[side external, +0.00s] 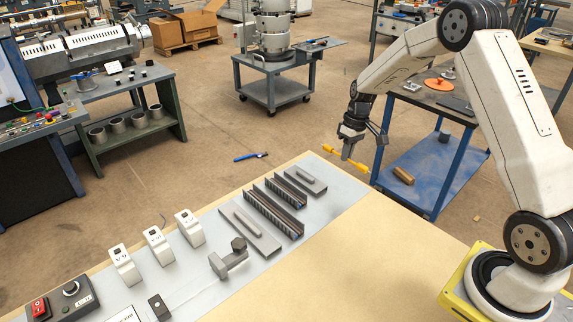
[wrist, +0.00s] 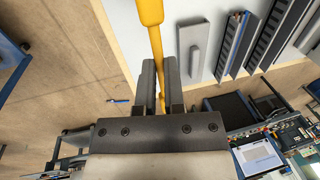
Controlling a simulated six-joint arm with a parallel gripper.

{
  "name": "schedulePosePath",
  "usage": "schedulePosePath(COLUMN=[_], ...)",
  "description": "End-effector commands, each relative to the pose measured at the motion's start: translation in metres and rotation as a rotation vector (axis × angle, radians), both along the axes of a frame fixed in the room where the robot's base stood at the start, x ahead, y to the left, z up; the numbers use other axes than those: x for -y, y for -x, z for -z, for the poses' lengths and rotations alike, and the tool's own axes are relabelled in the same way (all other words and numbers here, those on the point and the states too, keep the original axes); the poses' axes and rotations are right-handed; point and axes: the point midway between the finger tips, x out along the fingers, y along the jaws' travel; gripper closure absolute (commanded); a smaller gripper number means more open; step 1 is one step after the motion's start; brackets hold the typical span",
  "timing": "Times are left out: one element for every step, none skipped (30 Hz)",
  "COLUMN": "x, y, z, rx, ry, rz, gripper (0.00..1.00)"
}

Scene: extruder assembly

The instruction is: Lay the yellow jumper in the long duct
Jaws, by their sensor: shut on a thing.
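The yellow jumper (side external: 345,158) is a thin strip with thicker ends, held in the air beyond the far right part of the grey panel. My gripper (side external: 347,150) is shut on its thin middle. In the wrist view the jumper (wrist: 151,12) runs between the fingers (wrist: 159,85), one thick end toward the top. Two slotted grey ducts lie parallel on the panel, left of and below the gripper. The longer duct (side external: 272,212) is the nearer one. The shorter duct (side external: 286,191) has blue and red strands inside, seen in the wrist view (wrist: 235,45).
Grey plates with raised bars lie on both sides of the ducts (side external: 306,180) (side external: 250,230). A grey clamp-like part (side external: 229,258) and white modules (side external: 188,227) stand farther left. The tan table (side external: 350,245) is clear on the right. A blue bench (side external: 425,170) stands behind my gripper.

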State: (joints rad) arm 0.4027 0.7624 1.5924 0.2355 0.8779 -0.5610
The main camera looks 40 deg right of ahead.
Motion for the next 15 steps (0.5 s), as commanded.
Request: schedulePosePath(x=[-0.002, -0.003, -0.005, -0.005, -0.007, -0.008, -0.009, -0.01, -0.012, -0.013, -0.014, -0.015, -0.016, -0.017, -0.018], y=[0.007, 0.011, 0.017, 0.021, 0.025, 0.03, 0.034, 0.038, 0.043, 0.046, 0.05, 0.054, 0.057, 0.059, 0.062], z=[-0.004, -0.006, -0.008, -0.01, -0.012, -0.014, -0.016, -0.018, -0.02, -0.022, -0.023, -0.025, -0.026, -0.027, -0.029], rx=[0.001, 0.001, 0.0, 0.001, 0.0, 0.001, 0.001, 0.001, 0.001, 0.001, 0.001, 0.0, 0.001, 0.001, 0.001], ry=[0.0, 0.0, 0.0, 0.0, 0.0, 0.0, 0.001, 0.001, 0.0, 0.0, 0.0, 0.0, 0.0, 0.0, 0.001], rz=[0.001, 0.0, 0.0, 0.0, 0.0, 0.0, 0.0, 0.0, 0.001, 0.001, 0.001, 0.0, 0.0, 0.0, 0.0], gripper=[1.0, 1.0, 1.0, 1.0, 1.0, 1.0, 1.0, 1.0, 1.0, 1.0, 1.0, 1.0, 1.0, 1.0, 1.0])
